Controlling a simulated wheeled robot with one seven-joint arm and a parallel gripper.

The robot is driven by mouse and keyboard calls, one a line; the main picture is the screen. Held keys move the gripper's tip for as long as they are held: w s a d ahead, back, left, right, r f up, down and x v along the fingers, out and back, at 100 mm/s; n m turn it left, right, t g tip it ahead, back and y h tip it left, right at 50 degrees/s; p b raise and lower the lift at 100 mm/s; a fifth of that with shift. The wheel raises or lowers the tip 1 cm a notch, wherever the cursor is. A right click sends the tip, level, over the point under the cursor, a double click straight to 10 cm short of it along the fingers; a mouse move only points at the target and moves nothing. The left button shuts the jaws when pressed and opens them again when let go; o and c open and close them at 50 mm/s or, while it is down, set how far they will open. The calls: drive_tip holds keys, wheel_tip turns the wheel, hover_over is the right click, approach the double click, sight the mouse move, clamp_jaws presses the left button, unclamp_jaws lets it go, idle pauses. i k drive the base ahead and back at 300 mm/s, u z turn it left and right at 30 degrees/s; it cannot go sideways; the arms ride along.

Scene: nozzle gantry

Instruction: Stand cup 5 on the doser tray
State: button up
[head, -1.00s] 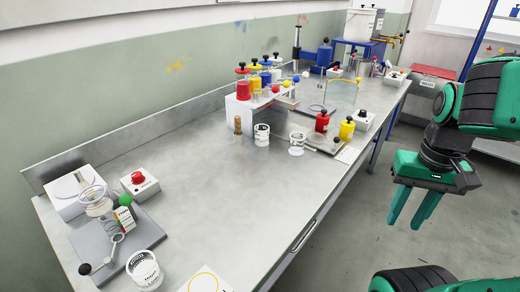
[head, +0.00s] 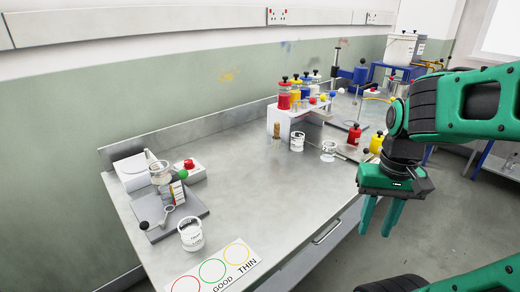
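Several small cups are in view, but their numbers are too small to read, so I cannot tell which is cup 5. A white labelled cup (head: 297,142) stands in front of the white rack with coloured jars (head: 290,117), which looks like the doser. A paler cup (head: 329,147) stands to its right. A white cup with dark print (head: 191,236) stands at the bench's near left, beside a grey plate. The doser tray cannot be clearly made out. My gripper (head: 379,222) hangs at the right, in front of the bench edge, fingers apart and empty.
A mat with red, green and yellow circles (head: 212,270) lies at the near edge. A grey plate with a stand (head: 180,212) and a red-button box (head: 190,170) are at left. The bench middle is clear.

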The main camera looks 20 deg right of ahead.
sight(347, 148)
drive_tip(key=u, duration=2.7)
drive_tip(key=k, duration=2.2)
drive_tip(key=z, duration=1.85)
drive_tip(key=i, duration=0.2)
drive_tip(key=z, duration=0.25)
